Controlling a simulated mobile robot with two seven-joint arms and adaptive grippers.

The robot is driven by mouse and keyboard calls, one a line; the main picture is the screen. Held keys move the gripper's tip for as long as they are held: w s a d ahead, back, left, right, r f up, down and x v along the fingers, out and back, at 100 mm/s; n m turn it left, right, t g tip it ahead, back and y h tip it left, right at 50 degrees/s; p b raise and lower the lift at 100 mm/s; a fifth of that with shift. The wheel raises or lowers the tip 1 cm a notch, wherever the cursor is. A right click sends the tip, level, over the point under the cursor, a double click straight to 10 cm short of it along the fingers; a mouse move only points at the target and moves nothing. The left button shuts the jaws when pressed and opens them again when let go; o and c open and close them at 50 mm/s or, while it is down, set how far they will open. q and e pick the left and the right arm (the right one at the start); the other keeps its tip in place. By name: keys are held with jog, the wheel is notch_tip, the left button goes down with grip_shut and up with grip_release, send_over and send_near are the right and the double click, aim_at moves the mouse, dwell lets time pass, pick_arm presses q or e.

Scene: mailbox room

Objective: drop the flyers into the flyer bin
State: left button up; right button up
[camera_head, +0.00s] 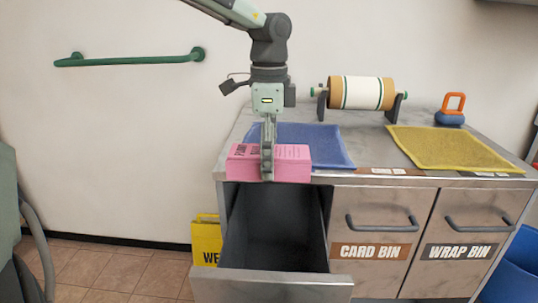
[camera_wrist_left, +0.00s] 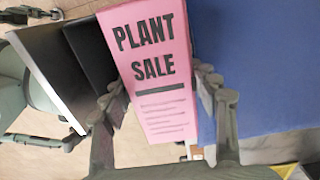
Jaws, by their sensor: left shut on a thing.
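The flyers are a thick pink stack (camera_head: 290,163) in the head view, held over the counter's front edge above the open drawer. In the left wrist view the pink stack (camera_wrist_left: 160,95) shows the words PLANT SALE. My left gripper (camera_head: 268,172) points down and is shut on the stack, with its fingers on either side of it in the wrist view. The open drawer (camera_head: 270,285) below is pulled out, dark inside and looks empty; its front label cannot be seen. My right gripper is in neither view.
A blue cloth (camera_head: 325,143) and a yellow cloth (camera_head: 450,148) lie on the counter, with a paper roll (camera_head: 360,93) and an orange-handled thing (camera_head: 453,108) behind. The card bin (camera_head: 370,245) and wrap bin (camera_head: 462,240) are shut. A yellow sign (camera_head: 206,240) stands left of the drawer.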

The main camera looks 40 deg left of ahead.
pick_arm(q)
jog(key=o, duration=1.8)
jog(key=shift+c, duration=0.2)
notch_tip(320, 180, up, 12)
